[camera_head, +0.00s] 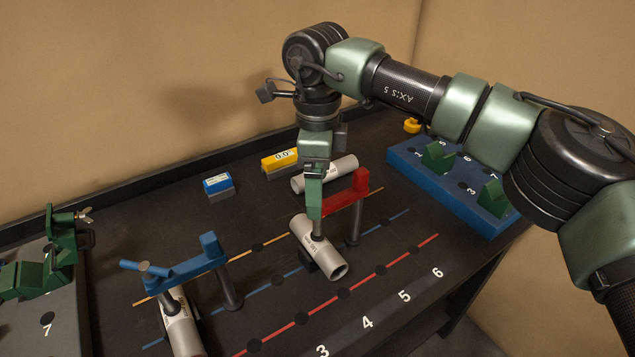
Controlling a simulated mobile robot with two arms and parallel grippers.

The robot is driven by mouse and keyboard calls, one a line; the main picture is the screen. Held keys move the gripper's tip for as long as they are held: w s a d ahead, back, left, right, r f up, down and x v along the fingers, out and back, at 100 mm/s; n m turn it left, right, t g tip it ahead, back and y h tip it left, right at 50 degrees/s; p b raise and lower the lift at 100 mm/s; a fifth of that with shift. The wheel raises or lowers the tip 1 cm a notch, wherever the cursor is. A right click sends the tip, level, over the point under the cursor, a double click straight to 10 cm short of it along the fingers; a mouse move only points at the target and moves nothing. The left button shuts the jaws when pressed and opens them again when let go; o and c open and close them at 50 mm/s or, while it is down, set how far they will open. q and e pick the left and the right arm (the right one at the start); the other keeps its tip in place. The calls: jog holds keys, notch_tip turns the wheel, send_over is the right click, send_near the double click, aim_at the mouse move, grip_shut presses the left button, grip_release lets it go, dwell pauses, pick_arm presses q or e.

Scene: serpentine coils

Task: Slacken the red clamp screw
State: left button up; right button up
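The red clamp (341,197) stands on a dark post at the middle of the dark table, in the head view. Its red arm reaches left over a grey pipe (333,268), which lies tilted on the table. The clamp screw at the arm's left end is mostly hidden behind my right gripper (314,207). My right gripper points straight down at that end, over the pipe. Its fingers show nearly edge-on, so I cannot tell whether they are shut on the screw. My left gripper is not in view.
A blue clamp (188,269) holds another pipe (182,330) at front left. A loose pipe (325,173), yellow box (280,161) and blue box (217,186) lie behind. A blue rack (420,163) stands right, a grey rack (45,335) left. Front right is clear.

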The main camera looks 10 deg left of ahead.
dwell(0.4)
jog(key=o, duration=1.2)
jog(key=shift+o, duration=0.2)
notch_tip(320, 180, up, 8)
jog(key=shift+f+b, duration=0.1)
jog(key=shift+b, duration=0.4)
